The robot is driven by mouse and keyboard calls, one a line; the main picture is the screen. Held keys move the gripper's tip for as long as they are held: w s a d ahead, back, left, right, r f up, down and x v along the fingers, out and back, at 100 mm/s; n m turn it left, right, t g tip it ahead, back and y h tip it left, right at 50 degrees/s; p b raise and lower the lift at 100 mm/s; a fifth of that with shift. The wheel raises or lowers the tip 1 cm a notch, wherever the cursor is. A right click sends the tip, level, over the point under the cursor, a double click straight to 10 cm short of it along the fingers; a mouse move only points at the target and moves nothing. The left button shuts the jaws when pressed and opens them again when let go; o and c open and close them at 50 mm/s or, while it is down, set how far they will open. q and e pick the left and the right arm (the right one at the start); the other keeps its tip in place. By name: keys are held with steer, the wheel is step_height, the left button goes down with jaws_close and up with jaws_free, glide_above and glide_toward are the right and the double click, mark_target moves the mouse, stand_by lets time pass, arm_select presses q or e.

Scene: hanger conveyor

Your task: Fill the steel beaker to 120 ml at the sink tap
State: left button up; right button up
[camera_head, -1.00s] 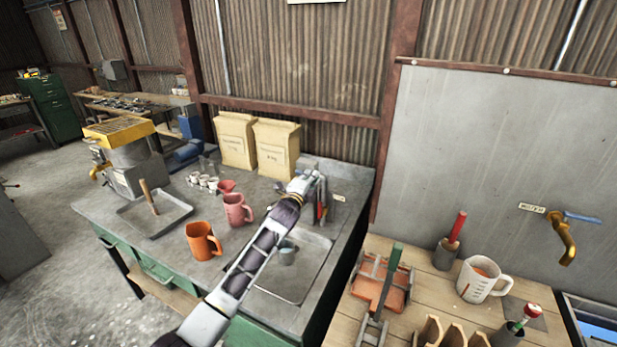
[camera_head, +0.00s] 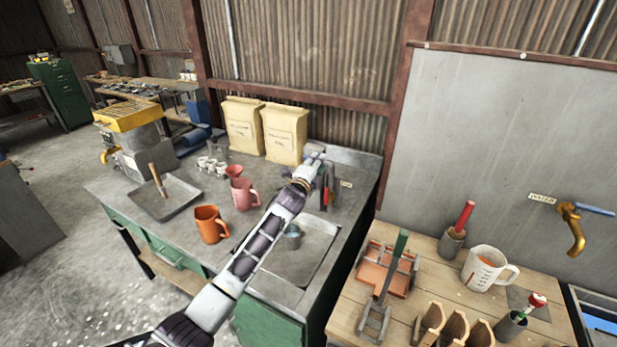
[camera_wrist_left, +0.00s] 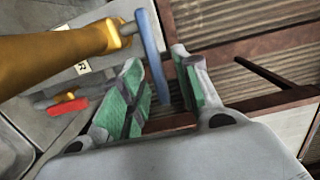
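The steel beaker (camera_head: 292,238) is a small grey-blue cup standing in the sink (camera_head: 318,246). The arm partly covers the sink, and I cannot see the water level. My left gripper (camera_head: 313,163) is at the back of the sink, above the beaker, and hides the sink tap in the head view. In the left wrist view the brass tap (camera_wrist_left: 60,52) has a blue lever (camera_wrist_left: 152,48). The left gripper's green-padded fingers (camera_wrist_left: 162,85) stand apart, with the lever's end between them. I cannot tell whether they touch it. My right gripper is out of view.
An orange jug (camera_head: 209,224), a pink jug (camera_head: 242,194) and a grey tray (camera_head: 168,198) stand left of the sink. Two paper bags (camera_head: 284,134) stand behind. A wooden bench (camera_head: 400,318) on the right holds a white jug (camera_head: 484,268); a second brass tap (camera_head: 573,232) is above it.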

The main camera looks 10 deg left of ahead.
arm_select(q)
steer(key=s+a, duration=0.1)
steer(key=s, duration=1)
steer(key=shift+s+a, duration=0.25)
steer(key=shift+a, duration=0.1)
stand_by(2.0)
